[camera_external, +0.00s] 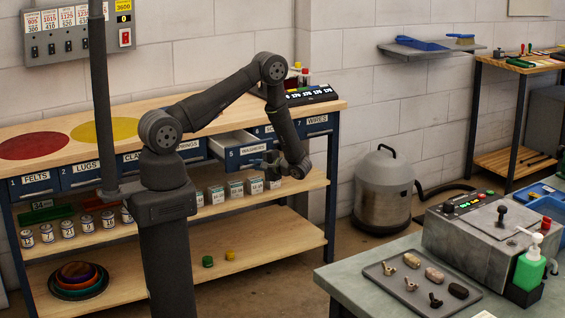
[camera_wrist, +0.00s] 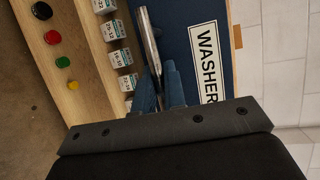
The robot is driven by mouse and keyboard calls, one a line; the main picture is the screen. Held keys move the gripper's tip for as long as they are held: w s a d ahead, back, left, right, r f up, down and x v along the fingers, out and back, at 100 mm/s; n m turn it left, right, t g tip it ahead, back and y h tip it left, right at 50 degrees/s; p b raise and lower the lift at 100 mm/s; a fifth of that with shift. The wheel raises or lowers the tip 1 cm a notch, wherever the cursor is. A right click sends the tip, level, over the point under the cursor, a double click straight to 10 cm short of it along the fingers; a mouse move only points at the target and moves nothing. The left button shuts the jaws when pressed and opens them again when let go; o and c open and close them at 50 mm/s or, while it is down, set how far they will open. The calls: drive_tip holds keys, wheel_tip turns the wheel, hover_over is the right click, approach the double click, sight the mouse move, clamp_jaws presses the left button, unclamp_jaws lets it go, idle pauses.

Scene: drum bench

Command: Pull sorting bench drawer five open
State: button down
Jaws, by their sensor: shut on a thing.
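Drawer five (camera_external: 247,155) of the sorting bench, with a blue front labelled "5 WASHERS", stands out from the bench, and part of its pale inside shows from above. In the wrist view its blue front (camera_wrist: 182,40) and label fill the middle. Its metal bar handle (camera_wrist: 149,38) runs down between my fingers. My gripper (camera_external: 271,163) is at the right part of the drawer front. In the wrist view my gripper (camera_wrist: 160,88) is shut on the handle, with blue fingers around it. The gripped stretch of the bar is partly hidden.
Other blue drawers, such as the felts drawer (camera_external: 36,184) and wires drawer (camera_external: 317,121), look closed. Small boxes (camera_external: 235,189) stand on the shelf below drawer five. A metal canister (camera_external: 384,187) stands right of the bench. A grey table (camera_external: 345,276) is at front right.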

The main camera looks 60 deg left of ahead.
drive_tip(key=shift+d, duration=2.75)
drive_tip(key=c, duration=1.5)
unclamp_jaws()
drive_tip(key=v, duration=1.7)
drive_tip(key=shift+d+r, duration=0.15)
drive_tip(key=x, duration=1.7)
drive_tip(key=shift+a, duration=0.2)
drive_tip(key=shift+d, duration=0.1)
drive_tip(key=v, duration=1.7)
